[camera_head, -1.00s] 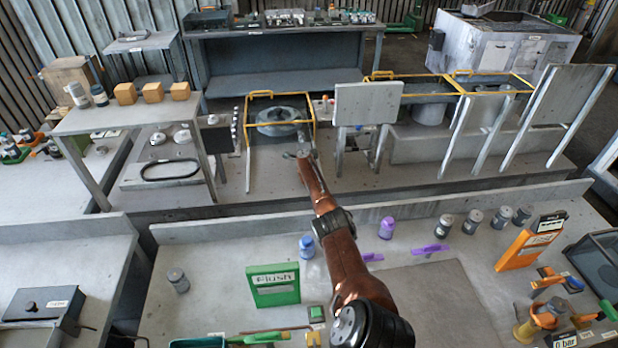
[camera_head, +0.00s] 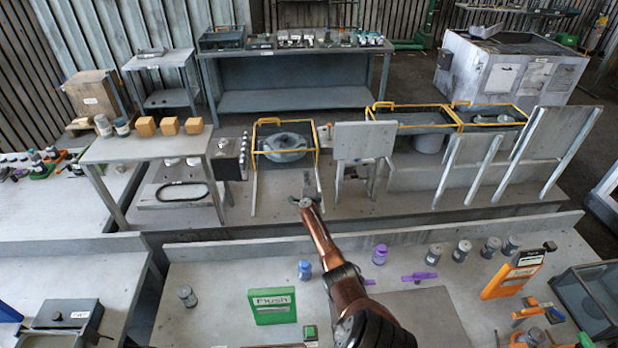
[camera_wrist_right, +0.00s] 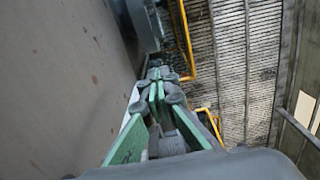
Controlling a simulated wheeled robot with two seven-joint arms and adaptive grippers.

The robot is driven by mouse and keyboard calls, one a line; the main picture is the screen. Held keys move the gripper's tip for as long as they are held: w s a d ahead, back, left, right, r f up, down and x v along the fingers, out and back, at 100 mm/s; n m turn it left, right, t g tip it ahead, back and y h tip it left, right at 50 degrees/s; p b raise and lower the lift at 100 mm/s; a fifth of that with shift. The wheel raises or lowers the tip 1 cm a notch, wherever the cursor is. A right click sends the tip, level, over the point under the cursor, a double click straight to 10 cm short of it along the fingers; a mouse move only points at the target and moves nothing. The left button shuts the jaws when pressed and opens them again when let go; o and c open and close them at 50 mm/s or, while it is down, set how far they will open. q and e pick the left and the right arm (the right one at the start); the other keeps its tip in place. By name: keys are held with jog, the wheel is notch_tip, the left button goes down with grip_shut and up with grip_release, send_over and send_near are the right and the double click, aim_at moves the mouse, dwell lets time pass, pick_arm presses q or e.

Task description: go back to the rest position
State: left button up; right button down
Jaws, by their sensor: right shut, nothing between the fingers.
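My right gripper (camera_head: 306,197) is at the end of my copper-coloured arm, out over the grey rear platform (camera_head: 400,200). In the head view it appears just below and in front of the yellow-edged clear box (camera_head: 257,147), which has a round grey housing (camera_head: 285,142) inside. It looks apart from the box. The right wrist view shows its green-sided fingers (camera_wrist_right: 157,76) together, with nothing held between them. My left gripper is not in view.
The front bench holds a green "Flush" sign (camera_head: 272,306), a blue-capped jar (camera_head: 304,269), a purple jar (camera_head: 379,254) and an orange sign stand (camera_head: 513,273). Grey panels (camera_head: 365,140) stand right of the box. A small table (camera_head: 150,150) with tan blocks stands left.

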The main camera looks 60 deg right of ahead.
aim_at(304, 159)
jog(key=p+v, duration=0.2)
jog(key=v, duration=0.1)
jog(key=shift+a+r, duration=0.1)
jog(key=shift+s+a, duration=0.25)
jog(key=shift+s, duration=0.05)
jog(key=b+x, duration=1.2)
jog(key=shift+w+d+f, duration=0.15)
jog(key=shift+w+f, duration=0.05)
jog(key=shift+f, duration=0.15)
jog(key=shift+w+d+r+b, duration=0.15)
jog(key=shift+d+b, duration=0.2)
jog(key=shift+b, duration=0.3)
jog(key=shift+w+d+r, duration=0.1)
